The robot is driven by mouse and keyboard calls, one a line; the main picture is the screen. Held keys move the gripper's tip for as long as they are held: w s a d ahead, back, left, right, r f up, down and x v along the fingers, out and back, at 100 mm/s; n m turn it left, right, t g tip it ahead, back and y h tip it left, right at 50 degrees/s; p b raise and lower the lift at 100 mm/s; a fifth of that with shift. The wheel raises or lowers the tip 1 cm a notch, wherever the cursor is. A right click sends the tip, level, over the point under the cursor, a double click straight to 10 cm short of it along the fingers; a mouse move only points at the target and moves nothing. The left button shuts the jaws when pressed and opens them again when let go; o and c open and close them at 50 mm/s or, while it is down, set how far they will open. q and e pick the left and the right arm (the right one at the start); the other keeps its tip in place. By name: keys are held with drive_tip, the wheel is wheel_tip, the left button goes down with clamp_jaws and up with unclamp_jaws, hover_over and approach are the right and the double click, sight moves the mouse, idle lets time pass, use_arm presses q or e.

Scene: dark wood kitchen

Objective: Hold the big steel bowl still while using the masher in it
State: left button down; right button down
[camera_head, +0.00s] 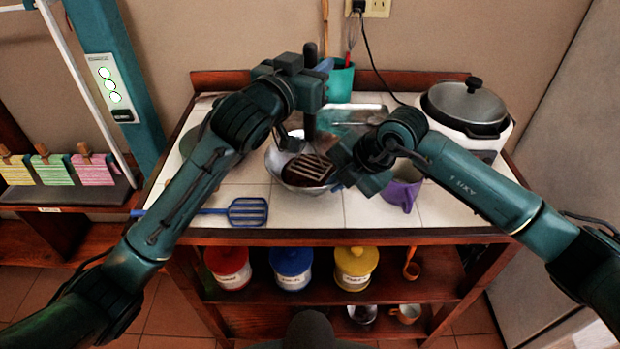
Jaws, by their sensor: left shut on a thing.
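The big steel bowl (283,160) stands on the white tiled counter, with dark contents in its bottom. The masher (309,166) is upright, its slotted head down in the bowl and its dark handle rising above. My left gripper (308,95) is shut on the masher's handle, above the bowl. My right gripper (338,168) is at the bowl's right rim and covers part of it. Its fingers are hidden by its own body, so I cannot tell whether they grip the rim.
A purple mug (401,194) stands right of the bowl, close to my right gripper. A blue slotted spatula (247,211) lies at the front left. A teal utensil crock (341,82) and clear dish (355,117) are behind. A cooker with a lidded pan (465,103) is at right.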

use_arm(q)
drive_tip(key=shift+f, duration=0.15)
use_arm(e)
drive_tip(key=shift+f, duration=0.1)
use_arm(q)
drive_tip(key=shift+f, duration=1.45)
use_arm(e)
drive_tip(key=shift+s, duration=0.1)
use_arm(q)
drive_tip(key=shift+r, duration=1.65)
drive_tip(key=shift+f, duration=0.35)
drive_tip(key=shift+f, duration=1.3)
drive_tip(key=shift+r, duration=0.1)
drive_tip(key=shift+r, duration=1.55)
